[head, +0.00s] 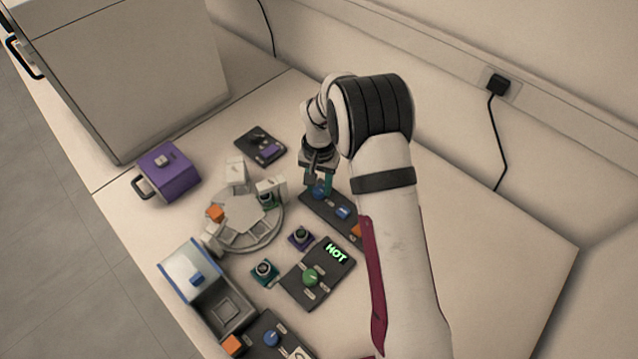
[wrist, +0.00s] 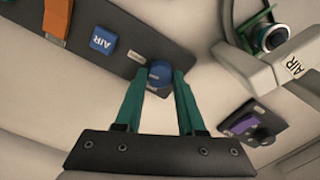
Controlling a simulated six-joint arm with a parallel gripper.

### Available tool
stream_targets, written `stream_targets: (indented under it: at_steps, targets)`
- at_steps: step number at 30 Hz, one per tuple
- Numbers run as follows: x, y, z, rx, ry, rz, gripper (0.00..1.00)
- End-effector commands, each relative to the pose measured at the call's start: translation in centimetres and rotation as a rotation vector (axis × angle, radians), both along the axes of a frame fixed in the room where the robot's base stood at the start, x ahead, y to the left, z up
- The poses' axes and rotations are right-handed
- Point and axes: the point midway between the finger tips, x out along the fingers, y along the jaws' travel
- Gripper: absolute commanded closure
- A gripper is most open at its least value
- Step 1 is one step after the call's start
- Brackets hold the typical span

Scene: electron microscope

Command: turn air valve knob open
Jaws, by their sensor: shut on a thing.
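The air valve knob is a round blue knob (wrist: 160,74) at the end of a dark panel (wrist: 125,48). A blue block marked AIR (wrist: 103,40) sits beside it on the same panel. My gripper (wrist: 159,80) has its two green fingers shut on the blue knob, one on each side. In the head view the knob (head: 319,188) shows just below my gripper (head: 320,181), partly covered by the fingers. The blue AIR block (head: 342,212) also shows there. Small labels lie by the knob, too small to read.
A panel reading HOT (head: 318,276), a purple box (head: 168,172) and a small dark panel (head: 260,146) stand around. The table's right side is clear.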

Motion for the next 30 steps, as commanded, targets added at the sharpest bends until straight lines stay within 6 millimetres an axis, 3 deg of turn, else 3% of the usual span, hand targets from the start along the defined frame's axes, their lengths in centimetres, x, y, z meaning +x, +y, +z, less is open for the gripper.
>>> stream_targets:
  at_steps: [12,29,30]
  targets:
    - [-0.01,-0.01,0.05,0.0,0.0,-0.179,1.0]
    - [-0.01,-0.01,0.05,0.0,0.0,-0.206,1.0]
    - [-0.01,-0.01,0.05,0.0,0.0,-0.206,0.58]
